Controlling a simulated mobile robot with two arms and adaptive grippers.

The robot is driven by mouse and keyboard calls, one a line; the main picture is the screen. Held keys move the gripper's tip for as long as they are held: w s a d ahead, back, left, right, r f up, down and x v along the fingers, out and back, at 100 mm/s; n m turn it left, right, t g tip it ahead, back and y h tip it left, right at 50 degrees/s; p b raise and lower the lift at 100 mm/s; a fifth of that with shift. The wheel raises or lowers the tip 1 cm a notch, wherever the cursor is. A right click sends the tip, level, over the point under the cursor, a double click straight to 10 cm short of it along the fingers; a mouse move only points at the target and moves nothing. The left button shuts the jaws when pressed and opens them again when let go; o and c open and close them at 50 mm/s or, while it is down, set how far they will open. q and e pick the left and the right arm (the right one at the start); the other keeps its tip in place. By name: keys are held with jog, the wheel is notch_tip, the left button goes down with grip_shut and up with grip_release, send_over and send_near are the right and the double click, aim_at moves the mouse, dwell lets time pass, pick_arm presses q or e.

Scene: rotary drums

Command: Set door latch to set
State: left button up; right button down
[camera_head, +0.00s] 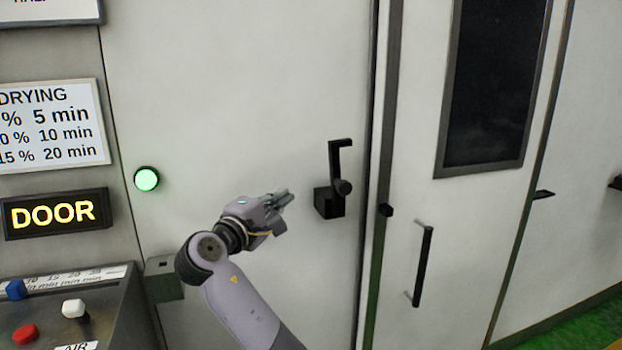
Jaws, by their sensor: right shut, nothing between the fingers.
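The black door latch (336,180) is mounted on the white panel beside the door's dark frame edge. It has a square block at the bottom, a round knob and an upright arm with a hooked top. My right gripper (286,196) is shut and empty. In the picture it is just left of the latch's block, with a gap between them. My left gripper does not show.
A white door (470,210) with a dark window and a vertical black handle (424,266) stands to the right. At left are a lit green lamp (146,179), a lit DOOR sign (55,213) and a control console (110,310) with coloured knobs.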

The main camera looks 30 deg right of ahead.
aim_at(345, 183)
jog(key=shift+w+d, duration=0.1)
jog(key=w+d+p, duration=0.4)
jog(key=d, duration=0.8)
jog(key=shift+r, duration=0.4)
jog(key=shift+w+d, duration=0.1)
jog(key=shift+d+r+p, duration=0.1)
jog(key=shift+p, duration=0.25)
jog(key=shift+d+r+m+g+p, duration=0.15)
jog(key=shift+d+m+g+p, duration=0.05)
jog(key=shift+m+g+p, duration=0.1)
